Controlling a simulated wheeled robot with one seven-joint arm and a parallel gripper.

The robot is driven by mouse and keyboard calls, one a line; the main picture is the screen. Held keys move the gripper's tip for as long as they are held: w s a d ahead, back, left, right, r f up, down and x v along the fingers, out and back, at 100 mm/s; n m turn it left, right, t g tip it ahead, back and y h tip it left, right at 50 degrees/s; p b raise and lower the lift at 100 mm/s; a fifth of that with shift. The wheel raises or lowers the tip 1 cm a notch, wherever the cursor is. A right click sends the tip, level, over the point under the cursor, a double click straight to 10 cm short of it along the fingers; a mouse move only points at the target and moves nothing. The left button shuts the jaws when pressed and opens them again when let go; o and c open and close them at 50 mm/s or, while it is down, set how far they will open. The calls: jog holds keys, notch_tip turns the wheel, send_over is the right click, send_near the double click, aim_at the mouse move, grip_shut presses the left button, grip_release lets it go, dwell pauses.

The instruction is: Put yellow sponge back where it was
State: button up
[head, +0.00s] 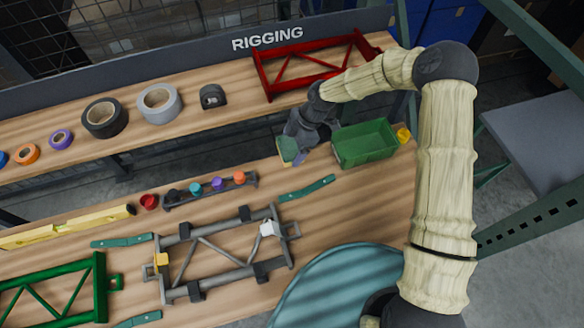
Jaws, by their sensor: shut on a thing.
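My gripper (293,148) is at the back of the workbench, left of the green bin, pointing down. It is shut on a small block with a green face and a pale yellowish edge, which looks like the yellow sponge (287,149). The fingers are small and partly hidden here. I cannot tell whether the block touches the bench top. The open green bin (365,143) stands just right of my gripper, apart from it. A small bright yellow thing (403,135) shows at the bin's right end; I cannot tell what it is.
A rack with several coloured pieces (211,190) and a green strip (307,188) lie in front of my gripper. A grey frame (222,255) lies nearer. The back shelf holds tape rolls (160,103) and a red frame (311,65). A round teal surface (335,290) is at front right.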

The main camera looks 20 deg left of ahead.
jog(key=shift+s+r, duration=0.1)
jog(key=shift+s, duration=0.05)
jog(key=p, duration=0.2)
send_over(289, 169)
jog(key=shift+w+d+f, duration=0.1)
jog(key=shift+d+f, duration=0.05)
jog(key=shift+f, duration=0.85)
jog(key=shift+w+d+f, duration=0.15)
jog(key=shift+f, duration=0.8)
jog(key=shift+w+d+f, duration=0.1)
jog(key=shift+d+f, duration=0.05)
jog(key=shift+f, duration=0.85)
notch_tip(289, 169, down, 4)
jog(key=shift+w+f+p, duration=0.1)
jog(key=shift+p, duration=0.65)
jog(key=shift+s+a, duration=0.1)
jog(key=shift+s, duration=0.1)
jog(key=shift+f, duration=0.15)
jog(key=o, duration=1)
jog(key=shift+w, duration=0.15)
jog(key=shift+c, duration=0.2)
